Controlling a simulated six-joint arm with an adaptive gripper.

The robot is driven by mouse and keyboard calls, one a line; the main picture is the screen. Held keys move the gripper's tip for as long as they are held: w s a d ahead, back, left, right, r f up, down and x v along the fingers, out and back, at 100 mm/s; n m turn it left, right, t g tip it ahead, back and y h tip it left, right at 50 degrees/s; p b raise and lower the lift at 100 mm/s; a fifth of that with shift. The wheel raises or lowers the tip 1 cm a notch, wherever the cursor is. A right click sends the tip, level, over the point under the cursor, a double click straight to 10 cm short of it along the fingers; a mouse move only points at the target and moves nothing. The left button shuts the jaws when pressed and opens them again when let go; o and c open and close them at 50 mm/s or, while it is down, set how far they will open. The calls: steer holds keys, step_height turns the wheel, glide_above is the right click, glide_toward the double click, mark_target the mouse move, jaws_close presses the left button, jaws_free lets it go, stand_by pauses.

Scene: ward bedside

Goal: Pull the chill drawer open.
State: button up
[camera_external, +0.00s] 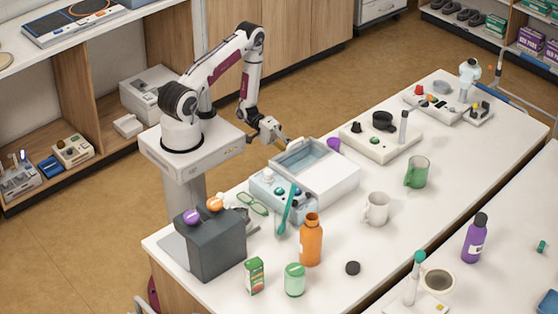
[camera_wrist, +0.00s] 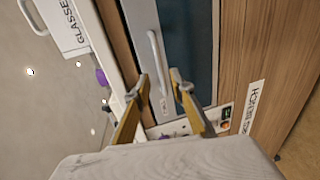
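In the external view my gripper (camera_external: 284,138) is at the back left of a white unit (camera_external: 335,182) with a pale blue recessed or glazed top (camera_external: 300,156). The drawer front and handle cannot be made out there.
A control box (camera_external: 268,188) with knobs adjoins the white unit. An orange bottle (camera_external: 311,240), green glasses (camera_external: 252,204), a white mug (camera_external: 376,208) and a dark grey box (camera_external: 215,245) stand on the white table (camera_external: 440,170). A "GLASSES" label (camera_wrist: 70,22) shows in the wrist view.

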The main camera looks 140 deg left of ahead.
steer(key=shift+x, duration=3.75)
jaws_close()
